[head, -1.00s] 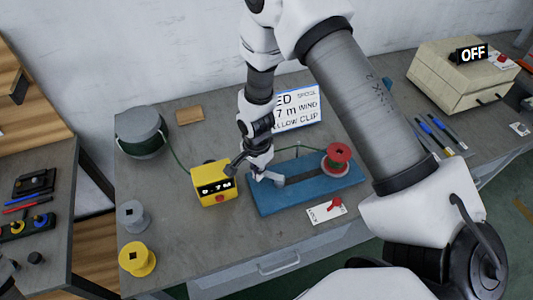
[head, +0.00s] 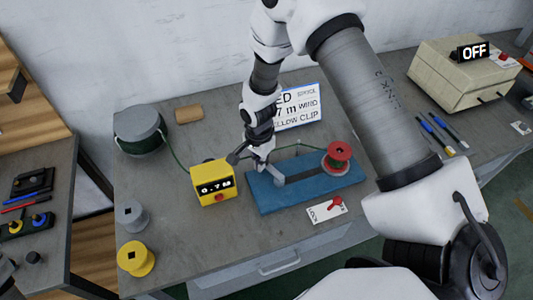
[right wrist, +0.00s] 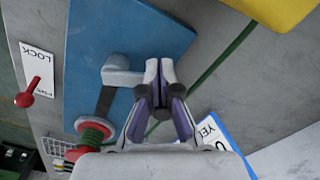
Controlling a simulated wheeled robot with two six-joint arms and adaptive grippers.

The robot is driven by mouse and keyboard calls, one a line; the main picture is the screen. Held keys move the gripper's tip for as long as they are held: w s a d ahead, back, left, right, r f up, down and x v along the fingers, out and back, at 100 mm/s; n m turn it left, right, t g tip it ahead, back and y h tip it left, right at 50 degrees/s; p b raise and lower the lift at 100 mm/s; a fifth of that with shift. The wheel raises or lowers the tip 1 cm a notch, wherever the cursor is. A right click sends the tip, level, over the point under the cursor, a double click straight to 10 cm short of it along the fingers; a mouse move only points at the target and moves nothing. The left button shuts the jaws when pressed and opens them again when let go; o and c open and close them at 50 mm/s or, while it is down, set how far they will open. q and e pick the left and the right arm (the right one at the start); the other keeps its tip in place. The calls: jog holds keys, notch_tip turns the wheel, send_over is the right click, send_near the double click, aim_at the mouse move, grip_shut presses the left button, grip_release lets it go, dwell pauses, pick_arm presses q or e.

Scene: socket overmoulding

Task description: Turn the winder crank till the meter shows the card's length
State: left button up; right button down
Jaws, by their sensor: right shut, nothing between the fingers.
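The winder is a blue base (head: 308,190) with a red spool (head: 338,155) at its right end and a grey crank arm (head: 300,176) reaching left from it. The crank's pale handle (right wrist: 122,72) shows in the right wrist view. My right gripper (head: 262,160) is shut and empty beside the handle; its fingertips (right wrist: 158,72) lie close to it, and I cannot tell whether they touch. The yellow meter (head: 214,188) reads 0.7 m. The card (head: 300,108) behind is partly hidden by my arm; "7 m" shows, its first figure covered. My left gripper is out of view.
A green wire runs from the supply drum (head: 140,132) past the meter to the winder. A red lever stands on a LOCK plate (head: 322,213) in front. Grey (head: 131,215) and yellow (head: 137,259) spools stand front left. A beige box (head: 455,80) reads OFF.

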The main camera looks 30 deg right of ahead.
jog(key=shift+s+a, duration=0.4)
jog(key=shift+a, duration=0.15)
notch_tip(320, 180, up, 7)
jog(key=p, duration=0.5)
